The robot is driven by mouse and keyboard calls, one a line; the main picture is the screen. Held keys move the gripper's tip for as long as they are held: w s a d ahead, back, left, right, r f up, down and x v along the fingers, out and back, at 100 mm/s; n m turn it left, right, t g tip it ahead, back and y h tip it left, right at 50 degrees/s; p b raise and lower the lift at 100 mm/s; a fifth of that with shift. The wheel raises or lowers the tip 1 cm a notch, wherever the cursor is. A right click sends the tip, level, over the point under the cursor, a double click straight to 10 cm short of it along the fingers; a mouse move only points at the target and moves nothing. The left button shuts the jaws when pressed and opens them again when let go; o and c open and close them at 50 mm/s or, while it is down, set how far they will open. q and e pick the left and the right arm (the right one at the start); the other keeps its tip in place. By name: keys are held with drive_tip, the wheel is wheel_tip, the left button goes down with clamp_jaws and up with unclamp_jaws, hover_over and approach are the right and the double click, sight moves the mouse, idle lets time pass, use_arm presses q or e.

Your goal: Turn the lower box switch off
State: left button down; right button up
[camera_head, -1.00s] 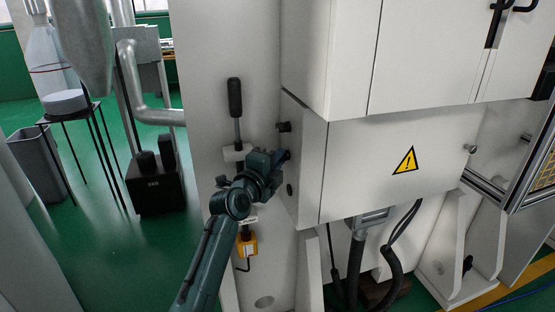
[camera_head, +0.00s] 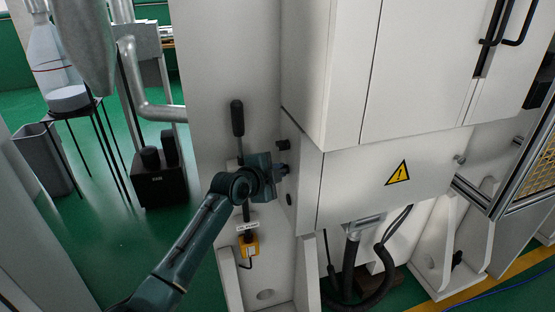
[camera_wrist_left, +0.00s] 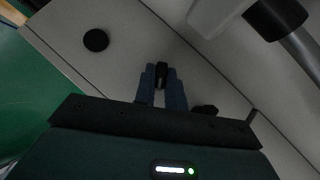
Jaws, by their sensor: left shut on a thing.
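The lower white box (camera_head: 345,160) has a yellow warning triangle on its front and small black parts on its narrow left side. My left gripper (camera_head: 284,169) is at that side, between an upper black knob (camera_head: 283,146) and a lower dark round part (camera_head: 289,199). In the left wrist view, the gripper's fingers (camera_wrist_left: 162,84) are shut on a small black switch (camera_wrist_left: 162,70) on the pale panel. The fingers hide most of the switch, so its setting cannot be told. My right gripper is not in view.
A lever with a black handle (camera_head: 237,118) stands on the white panel just left of my gripper. A yellow box (camera_head: 249,246) with a cable is below it. Thick black hoses (camera_head: 376,284) hang under the lower box.

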use_arm(q)
drive_tip(key=shift+w+a+r+n+g+h+b, duration=0.15)
drive_tip(key=shift+n+g+b, duration=0.55)
drive_tip(key=shift+g, duration=0.65)
drive_tip(key=shift+w+d+n+g+h+b, duration=0.15)
drive_tip(key=shift+n+g+b, duration=0.55)
drive_tip(key=shift+g, duration=0.7)
drive_tip(key=shift+w+a+r+n+g+h+b, duration=0.15)
drive_tip(key=shift+n+g+b, duration=0.35)
drive_tip(key=shift+n+g, duration=0.65)
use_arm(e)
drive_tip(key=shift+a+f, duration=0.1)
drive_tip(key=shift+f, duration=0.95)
use_arm(q)
drive_tip(key=shift+s+m, duration=0.1)
drive_tip(key=shift+m, duration=0.15)
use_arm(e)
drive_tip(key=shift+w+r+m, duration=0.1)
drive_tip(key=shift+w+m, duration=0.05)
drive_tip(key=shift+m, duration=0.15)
use_arm(q)
drive_tip(key=c, duration=1.5)
unclamp_jaws()
drive_tip(key=shift+o, duration=0.2)
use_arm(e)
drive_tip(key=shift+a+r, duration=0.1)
